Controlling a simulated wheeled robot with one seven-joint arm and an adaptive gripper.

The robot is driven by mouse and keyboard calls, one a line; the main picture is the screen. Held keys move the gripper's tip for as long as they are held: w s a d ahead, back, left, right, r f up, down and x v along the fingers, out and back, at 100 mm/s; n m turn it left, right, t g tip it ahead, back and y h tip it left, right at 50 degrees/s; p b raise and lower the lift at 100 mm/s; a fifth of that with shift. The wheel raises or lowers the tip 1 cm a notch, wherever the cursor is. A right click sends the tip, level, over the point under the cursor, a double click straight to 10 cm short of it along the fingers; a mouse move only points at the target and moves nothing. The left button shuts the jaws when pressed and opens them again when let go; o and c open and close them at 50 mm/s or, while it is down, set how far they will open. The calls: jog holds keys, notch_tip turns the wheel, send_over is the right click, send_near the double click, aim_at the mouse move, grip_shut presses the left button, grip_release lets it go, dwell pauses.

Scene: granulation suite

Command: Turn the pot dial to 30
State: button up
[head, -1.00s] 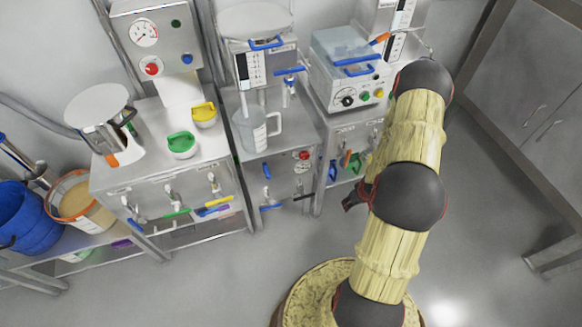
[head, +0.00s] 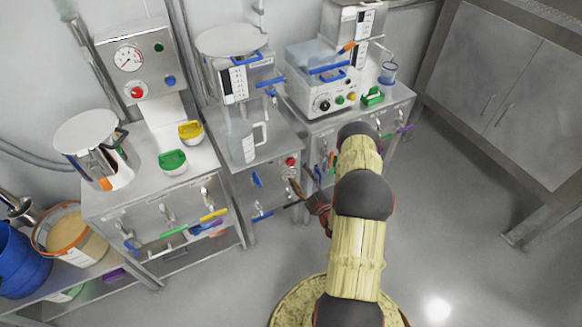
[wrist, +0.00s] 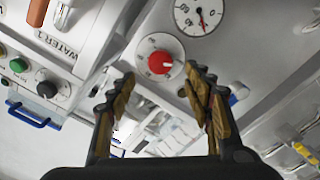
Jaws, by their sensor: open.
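A red knob (wrist: 160,62) on a round white scale plate is ahead of my gripper in the wrist view. A white line on it points right in that picture; the scale numbers are too small to read. It looks like the red knob (head: 290,162) on the front of the middle cabinet in the head view.
A box labelled WATER 1 (wrist: 60,48) is left in the wrist view, near a unit with a black knob (wrist: 47,89) and a blue handle (wrist: 34,115). A clear jug (head: 241,141) stands on the middle cabinet. Open floor (head: 465,220) lies right.

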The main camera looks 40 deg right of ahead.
aim_at(291, 164)
jog(key=b+x, duration=0.1)
jog(key=x, duration=0.6)
jog(key=shift+w+d+f+b, duration=0.1)
jog(key=shift+w+b, duration=0.1)
jog(key=shift+b, duration=0.2)
jog(key=shift+c, duration=0.2)
jog(key=c, duration=1.1)
jog(key=shift+m, duration=0.4)
jog(key=m+b, duration=0.1)
jog(key=m, duration=1)
jog(key=o, duration=1)
